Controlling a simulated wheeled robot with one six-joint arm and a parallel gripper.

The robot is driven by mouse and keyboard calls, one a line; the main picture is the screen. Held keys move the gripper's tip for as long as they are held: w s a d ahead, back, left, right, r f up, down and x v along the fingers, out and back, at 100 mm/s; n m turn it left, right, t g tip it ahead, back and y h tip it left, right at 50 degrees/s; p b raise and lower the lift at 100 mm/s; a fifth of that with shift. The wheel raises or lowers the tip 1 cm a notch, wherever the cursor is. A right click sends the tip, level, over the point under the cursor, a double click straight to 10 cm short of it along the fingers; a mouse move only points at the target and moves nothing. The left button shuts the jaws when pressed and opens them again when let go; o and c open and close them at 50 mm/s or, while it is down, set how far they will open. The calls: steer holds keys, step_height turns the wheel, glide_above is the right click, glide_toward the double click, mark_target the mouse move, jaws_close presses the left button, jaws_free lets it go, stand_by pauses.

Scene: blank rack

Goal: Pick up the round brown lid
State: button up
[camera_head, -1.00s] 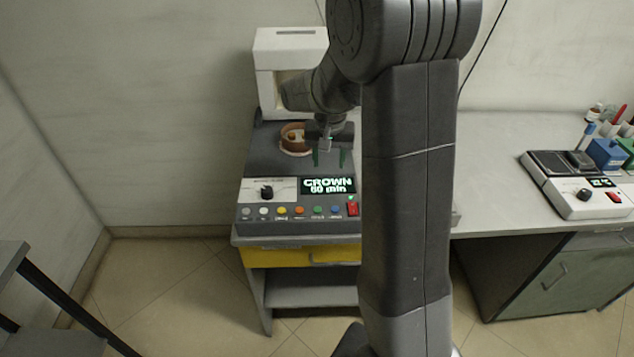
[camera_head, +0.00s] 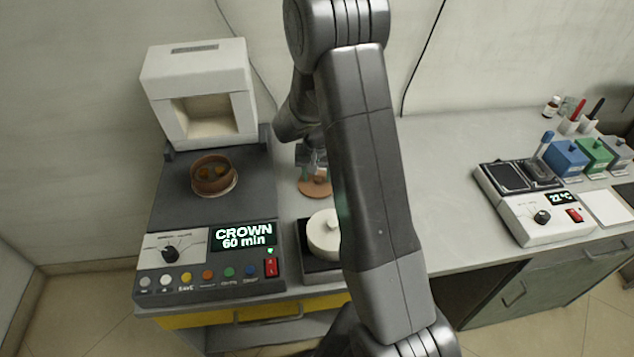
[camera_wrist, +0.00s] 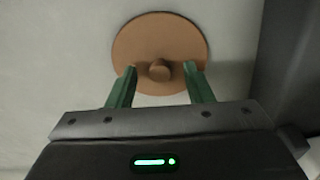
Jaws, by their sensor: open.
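The round brown lid (camera_head: 318,190) lies flat on the pale counter, just right of the dark machine. In the wrist view the lid (camera_wrist: 150,38) shows as a flat disc with a small round knob (camera_wrist: 160,71) in its middle. My gripper (camera_wrist: 160,67) is open, with its green fingers on either side of the knob and a gap on each side. In the head view my gripper (camera_head: 314,172) is right over the lid and partly hides it. I cannot tell how far the fingertips are above the counter.
A brown pot (camera_head: 207,187) without a cover stands on the dark machine (camera_head: 165,205), in front of a white box-shaped unit (camera_head: 195,60). A white round container (camera_head: 322,236) sits nearer, partly behind my arm. A white instrument (camera_head: 535,222) stands at right; the counter between is clear.

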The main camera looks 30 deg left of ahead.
steer(key=shift+f, duration=0.1)
jaws_close()
